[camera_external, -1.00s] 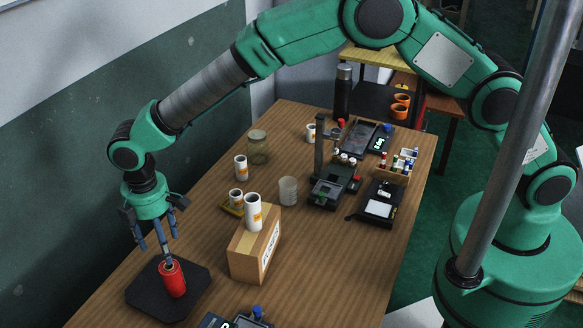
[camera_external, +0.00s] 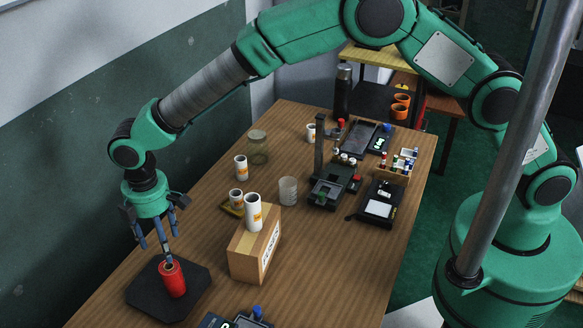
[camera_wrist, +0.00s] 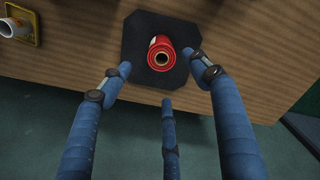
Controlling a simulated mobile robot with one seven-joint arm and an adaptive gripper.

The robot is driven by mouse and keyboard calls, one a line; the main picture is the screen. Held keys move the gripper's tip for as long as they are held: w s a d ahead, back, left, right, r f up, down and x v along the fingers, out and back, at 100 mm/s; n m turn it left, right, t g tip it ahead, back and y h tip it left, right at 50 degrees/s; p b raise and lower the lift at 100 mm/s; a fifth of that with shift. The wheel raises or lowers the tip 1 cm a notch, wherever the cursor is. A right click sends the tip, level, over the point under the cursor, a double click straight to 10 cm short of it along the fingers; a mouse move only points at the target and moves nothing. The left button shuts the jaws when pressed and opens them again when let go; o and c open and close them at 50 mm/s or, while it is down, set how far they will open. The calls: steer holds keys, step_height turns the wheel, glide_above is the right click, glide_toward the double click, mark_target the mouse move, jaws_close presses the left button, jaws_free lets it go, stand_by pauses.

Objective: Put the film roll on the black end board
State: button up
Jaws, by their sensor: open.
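A red film roll (camera_external: 172,279) stands upright on the black end board (camera_external: 140,292) at the near left of the table. In the wrist view the roll (camera_wrist: 160,54) shows its open core, and the board (camera_wrist: 136,30) lies flat under it. My gripper (camera_external: 160,247) is above the board, its three blue fingers spread and pointing down. One fingertip overlaps the roll's top in the outside view; I cannot tell whether it touches. In the wrist view my gripper (camera_wrist: 160,76) is open, with the roll between and just beyond two fingertips. Nothing is held.
A cardboard box (camera_external: 243,262) bearing a white roll (camera_external: 253,214) stands right of the board. More white rolls, a glass jar (camera_external: 258,148) and a clear cup (camera_external: 288,190) stand farther back. Black devices (camera_external: 378,207) fill the right side. Bare wood lies between board and box.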

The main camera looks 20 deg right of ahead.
steer(key=w+d+r+m+y, duration=0.1)
steer(key=w+d+r+m, duration=0.3)
steer(key=w+d+r, duration=1.2)
steer(key=w+d+r+m+t, duration=0.15)
steer(key=d+r, duration=0.25)
steer(key=d, duration=0.4)
steer(key=w+d+r+m, duration=0.25)
steer(key=d+r, duration=0.25)
steer(key=d, duration=0.3)
steer(key=w+d+r+m+t, duration=0.15)
steer(key=d+r, duration=0.25)
steer(key=d, duration=0.5)
steer(key=s+d+r+m, duration=0.2)
steer(key=s+d+r, duration=0.15)
steer(key=d, duration=0.85)
steer(key=s+d+r+m, duration=0.2)
steer(key=d+r+m, duration=0.15)
steer(key=d, duration=0.85)
steer(key=s+d+f+m+t, duration=0.1)
steer(key=s+d+m, duration=0.1)
steer(key=s+d, duration=0.5)
steer(key=s+d+f+m+t+h, duration=0.1)
steer(key=s+d+m, duration=0.2)
steer(key=s+d, duration=0.4)
steer(key=d, duration=0.3)
steer(key=shift+s+f+t, duration=0.25)
steer(key=shift+t, duration=0.05)
